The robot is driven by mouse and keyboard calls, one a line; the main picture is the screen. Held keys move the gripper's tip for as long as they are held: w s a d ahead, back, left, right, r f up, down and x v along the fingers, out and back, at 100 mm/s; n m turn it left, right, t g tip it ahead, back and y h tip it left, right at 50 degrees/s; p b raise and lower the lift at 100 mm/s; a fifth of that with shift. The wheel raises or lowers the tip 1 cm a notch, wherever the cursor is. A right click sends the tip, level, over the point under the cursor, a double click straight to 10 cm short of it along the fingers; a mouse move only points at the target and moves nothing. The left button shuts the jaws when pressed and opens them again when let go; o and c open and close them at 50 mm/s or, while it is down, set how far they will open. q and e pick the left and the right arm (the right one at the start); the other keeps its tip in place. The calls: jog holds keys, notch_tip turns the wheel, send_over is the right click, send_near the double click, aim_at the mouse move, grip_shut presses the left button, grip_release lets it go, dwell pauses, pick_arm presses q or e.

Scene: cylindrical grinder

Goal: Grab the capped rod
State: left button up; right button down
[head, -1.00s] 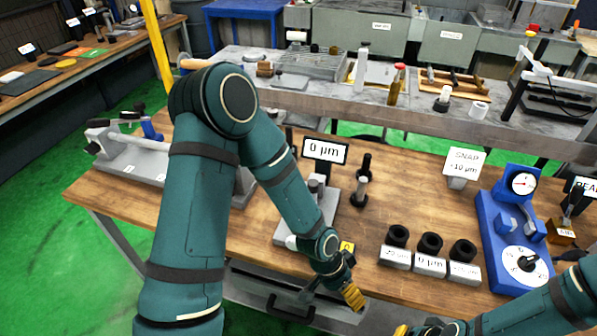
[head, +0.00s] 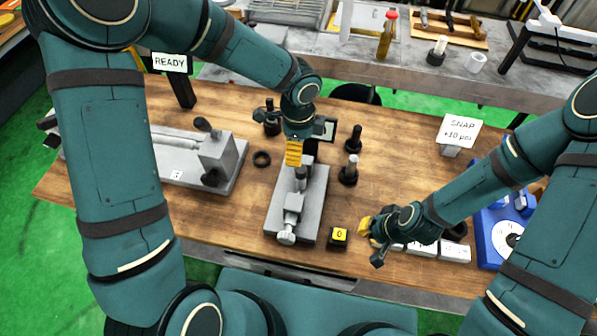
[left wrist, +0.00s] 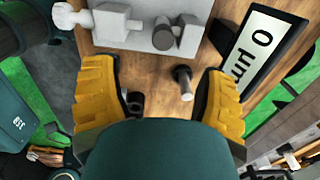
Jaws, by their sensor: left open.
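My left gripper (head: 293,152) hangs over the middle of the bench, above the back end of a grey gauge stand (head: 310,215). In the left wrist view its yellow fingers (left wrist: 158,95) are wide apart with nothing held. A short rod with a dark end (left wrist: 183,84) shows below, between the fingers and nearer the right one. In the head view a grey rod with a dark top and base (head: 349,168) stands right of the gripper; a dark rod (head: 356,140) is behind it. I cannot tell which is the capped rod. My right gripper (head: 372,238) is near the front edge; its finger gap is unclear.
A yellow-topped button (head: 339,236) sits beside the stand. White blocks (head: 455,250) lie partly under my right arm. A grey grinder fixture (head: 215,160) and a black ring (head: 262,158) are on the left. A display (left wrist: 262,50) stands close to the right finger.

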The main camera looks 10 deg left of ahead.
pick_arm(q)
send_over(301, 169)
jog(key=f, duration=0.5)
jog(key=shift+s+a+f, duration=0.2)
jog(key=shift+a+f, duration=0.15)
jog(key=shift+w+d+f, duration=0.15)
jog(key=shift+d+f, duration=0.05)
jog(key=shift+f, duration=1.2)
jog(key=shift+w+d+f, duration=0.1)
jog(key=shift+d+f, duration=0.05)
jog(key=shift+f, duration=1.2)
jog(key=shift+c, duration=0.2)
grip_shut()
